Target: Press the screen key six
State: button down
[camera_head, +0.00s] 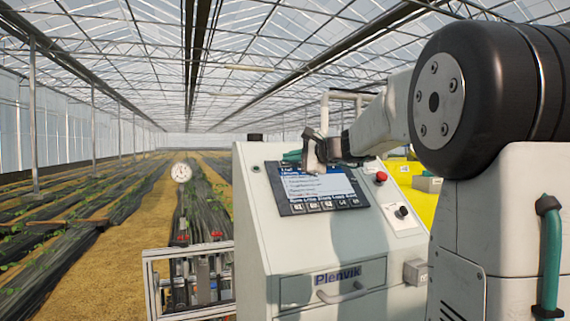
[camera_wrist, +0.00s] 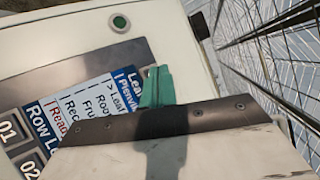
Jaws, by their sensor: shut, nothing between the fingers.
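The screen (camera_head: 311,186) is set in a dark panel on the sloped top of a pale cabinet. A row of small keys (camera_head: 327,204) runs along its lower edge; their labels are too small to read in the head view. In the wrist view the screen (camera_wrist: 95,110) lies at the left, turned on its side, with keys marked 01 (camera_wrist: 9,129) and 02 (camera_wrist: 30,167). Key six cannot be made out there. My gripper (camera_head: 292,156) is shut and empty, near the panel's upper edge. Its green fingertips (camera_wrist: 157,85) cover part of the screen's top end in the wrist view.
A red button (camera_head: 381,177) and a black knob (camera_head: 402,212) sit right of the screen. A green button (camera_wrist: 119,22) shows in the wrist view. A drawer handle (camera_head: 341,294) juts from the cabinet front. A metal frame with pipes (camera_head: 190,278) stands left of the cabinet.

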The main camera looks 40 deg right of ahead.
jog(key=shift+f, duration=0.1)
dwell(0.5)
jog(key=shift+s+a+r, duration=0.1)
jog(key=shift+s+r, duration=0.3)
jog(key=shift+r, duration=0.15)
jog(key=s+r, duration=0.1)
jog(key=r, duration=0.1)
jog(key=s+r, duration=0.1)
jog(key=s, duration=0.1)
jog(key=shift+s+a+r, duration=0.15)
jog(key=shift+a+r, duration=0.2)
jog(key=shift+a, duration=0.05)
dwell(0.5)
